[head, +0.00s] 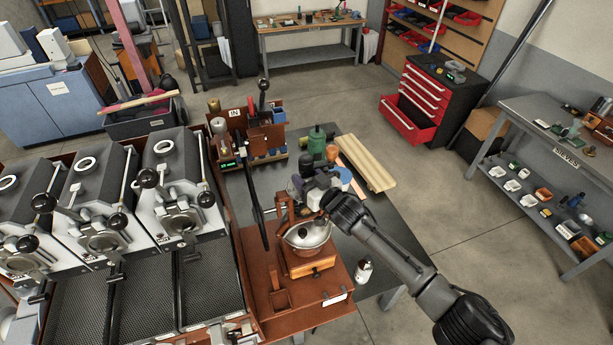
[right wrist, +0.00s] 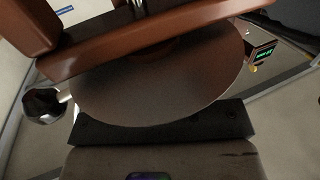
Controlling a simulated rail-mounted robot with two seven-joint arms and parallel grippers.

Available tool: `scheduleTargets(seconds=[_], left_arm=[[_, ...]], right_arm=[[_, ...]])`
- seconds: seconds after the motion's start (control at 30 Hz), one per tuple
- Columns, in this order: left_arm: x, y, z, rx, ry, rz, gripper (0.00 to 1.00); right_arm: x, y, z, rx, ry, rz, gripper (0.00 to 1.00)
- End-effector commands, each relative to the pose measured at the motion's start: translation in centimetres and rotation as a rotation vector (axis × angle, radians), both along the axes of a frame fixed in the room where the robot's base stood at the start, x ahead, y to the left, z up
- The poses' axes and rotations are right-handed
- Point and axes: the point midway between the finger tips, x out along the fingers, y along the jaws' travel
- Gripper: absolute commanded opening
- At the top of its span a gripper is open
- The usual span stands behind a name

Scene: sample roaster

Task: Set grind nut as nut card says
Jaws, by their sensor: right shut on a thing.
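The hand grinder (head: 305,262), with a wooden base, a rounded metal bowl and a brown top frame, stands on a red-brown board in the head view. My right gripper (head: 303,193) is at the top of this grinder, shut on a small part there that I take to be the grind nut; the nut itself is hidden. In the right wrist view a brown bar (right wrist: 170,38) crosses above a large rounded disc-like surface (right wrist: 165,85). A white card (head: 335,298) lies at the board's front right edge; its writing is too small to read. My left gripper is not in view.
Several roasters (head: 100,215) stand close on the left. A brown rack (head: 248,135) marked IN, a green canister (head: 317,140) and a pale wooden tray (head: 367,163) stand behind the grinder. A small white bottle (head: 363,271) is at its right. The dark table right of the grinder is mostly clear.

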Motion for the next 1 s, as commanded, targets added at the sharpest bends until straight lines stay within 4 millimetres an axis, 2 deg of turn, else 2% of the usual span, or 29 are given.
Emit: scheduleTargets(seconds=[0.03,0.43,0.8,1.0], left_arm=[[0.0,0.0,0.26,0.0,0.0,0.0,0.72],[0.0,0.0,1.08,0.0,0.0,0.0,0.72],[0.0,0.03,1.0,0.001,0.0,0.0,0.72],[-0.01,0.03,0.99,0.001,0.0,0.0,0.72]], right_arm=[[-0.22,0.53,0.28,0.009,-0.003,-0.013,0.23],[-0.21,0.67,0.77,0.013,-0.011,-0.178,0.23],[-0.08,0.35,0.85,0.011,-0.013,-0.328,0.23],[-0.06,0.14,0.7,0.005,-0.01,-0.352,0.23]])
